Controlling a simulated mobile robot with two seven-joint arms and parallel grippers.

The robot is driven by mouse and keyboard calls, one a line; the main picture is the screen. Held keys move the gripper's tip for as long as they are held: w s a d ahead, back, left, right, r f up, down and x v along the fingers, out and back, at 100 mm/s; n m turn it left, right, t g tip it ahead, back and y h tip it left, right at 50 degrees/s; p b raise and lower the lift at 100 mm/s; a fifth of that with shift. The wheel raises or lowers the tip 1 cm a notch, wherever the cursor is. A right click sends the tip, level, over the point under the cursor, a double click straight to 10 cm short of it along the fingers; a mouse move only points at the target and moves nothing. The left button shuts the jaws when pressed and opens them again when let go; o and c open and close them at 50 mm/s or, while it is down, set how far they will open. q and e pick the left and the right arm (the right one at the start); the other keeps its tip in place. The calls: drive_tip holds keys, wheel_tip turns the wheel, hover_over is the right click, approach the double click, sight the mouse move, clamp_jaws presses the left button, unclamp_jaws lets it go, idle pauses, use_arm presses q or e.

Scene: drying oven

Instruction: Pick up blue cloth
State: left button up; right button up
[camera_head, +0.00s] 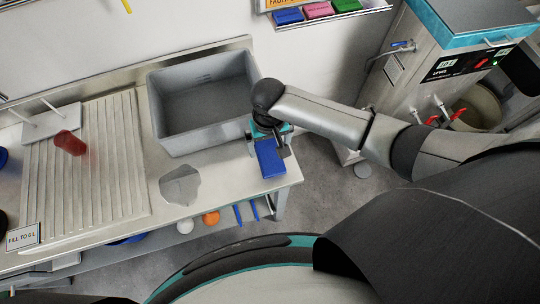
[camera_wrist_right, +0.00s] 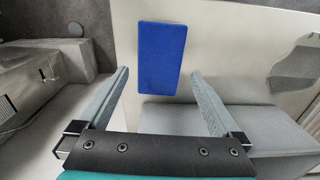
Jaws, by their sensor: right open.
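The blue cloth (camera_head: 271,160) is a flat blue rectangle lying on the steel counter near its right end. It also shows in the right wrist view (camera_wrist_right: 162,58), at the top centre, beyond the fingertips and between their lines. My right gripper (camera_head: 268,138) is above the counter beside the cloth, at the cloth's far end in the head view. In the right wrist view the right gripper (camera_wrist_right: 162,80) has its two fingers wide apart with nothing between them. My left gripper is not in view.
A grey bin (camera_head: 200,148) stands on the counter just left of my right gripper. A grey puddle-like patch (camera_head: 180,186), a ribbed drainboard (camera_head: 100,190) and a red cup (camera_head: 69,143) are further left. The counter ends just right of the cloth, with floor beyond.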

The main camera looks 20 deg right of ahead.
sight(270, 155)
wheel_tip(270, 155, down, 5)
drive_tip(key=shift+s+d+r+b, duration=0.1)
drive_tip(key=shift+s+r+b, duration=0.1)
drive_tip(key=shift+b, duration=0.35)
drive_tip(key=c, duration=1.1)
drive_tip(key=shift+c, duration=0.2)
drive_tip(key=shift+r, duration=0.15)
wheel_tip(270, 155, up, 20)
drive_tip(key=p, duration=0.4)
drive_tip(key=shift+p, duration=0.35)
